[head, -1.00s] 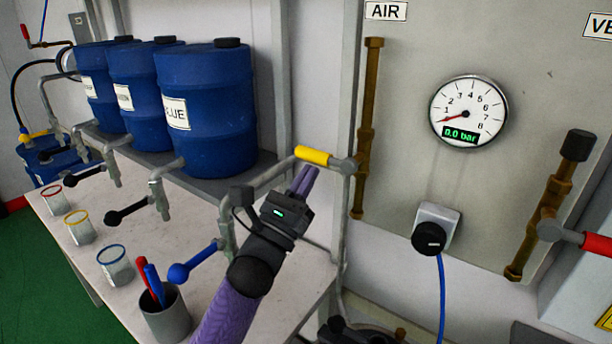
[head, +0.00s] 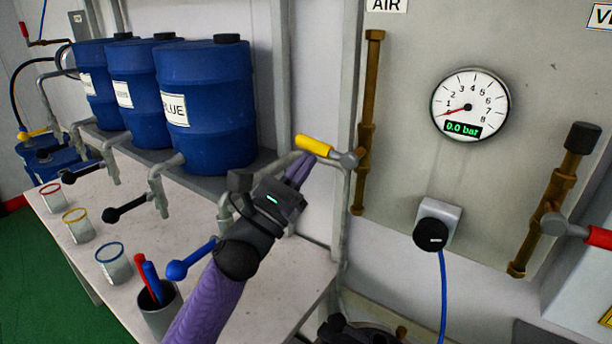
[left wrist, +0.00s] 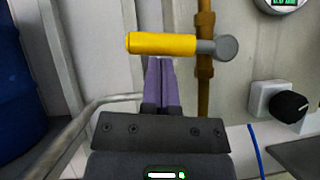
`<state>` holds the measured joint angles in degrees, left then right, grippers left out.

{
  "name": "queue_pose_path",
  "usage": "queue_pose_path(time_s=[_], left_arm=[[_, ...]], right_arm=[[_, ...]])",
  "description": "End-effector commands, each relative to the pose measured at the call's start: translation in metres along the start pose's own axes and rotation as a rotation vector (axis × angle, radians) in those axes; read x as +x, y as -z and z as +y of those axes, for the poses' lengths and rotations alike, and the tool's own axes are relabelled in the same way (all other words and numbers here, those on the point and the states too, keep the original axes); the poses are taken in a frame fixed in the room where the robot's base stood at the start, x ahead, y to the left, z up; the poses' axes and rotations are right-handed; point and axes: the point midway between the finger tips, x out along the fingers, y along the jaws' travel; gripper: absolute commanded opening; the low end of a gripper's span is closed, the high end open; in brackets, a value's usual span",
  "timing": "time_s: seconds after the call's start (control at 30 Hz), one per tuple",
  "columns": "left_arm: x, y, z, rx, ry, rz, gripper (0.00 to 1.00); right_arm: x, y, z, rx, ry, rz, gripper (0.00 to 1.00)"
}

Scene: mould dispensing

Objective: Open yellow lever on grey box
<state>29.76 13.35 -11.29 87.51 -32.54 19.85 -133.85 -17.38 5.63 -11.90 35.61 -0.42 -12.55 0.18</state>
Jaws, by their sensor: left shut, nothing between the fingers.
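The yellow lever (head: 314,146) sits at the left edge of the grey box (head: 410,110), on a grey pivot by the brown pipe under the AIR label. Its handle points left, with the free end slightly raised. My left gripper (head: 308,160) is shut and empty, its purple fingers just below the handle. In the left wrist view the lever (left wrist: 162,43) lies across the picture right above the fingertips (left wrist: 160,62). I cannot tell whether they touch it. My right gripper is not in view.
A gauge (head: 470,105) reads 0.0 bar. A black knob (head: 429,234) with a blue hose is below it, and a red lever (head: 597,237) is at the right. Blue barrels (head: 207,105) stand on a shelf at left. The table (head: 205,275) holds jars and a pen cup.

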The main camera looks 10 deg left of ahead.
Motion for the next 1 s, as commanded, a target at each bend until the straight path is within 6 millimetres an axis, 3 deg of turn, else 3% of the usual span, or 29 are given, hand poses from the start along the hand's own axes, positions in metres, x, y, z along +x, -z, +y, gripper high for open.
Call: queue_pose_path(time_s=[0.47, 1.0], left_arm=[[0.015, -0.022, 0.008, 0.348, 0.231, -0.002, 0.00], [0.035, -0.052, 0.002, 0.773, 0.515, -0.002, 0.00]], right_arm=[[0.020, -0.003, 0.000, 0.001, 0.001, -0.005, 0.59], [0.033, -0.008, 0.002, -0.001, -0.001, -0.014, 0.59]])
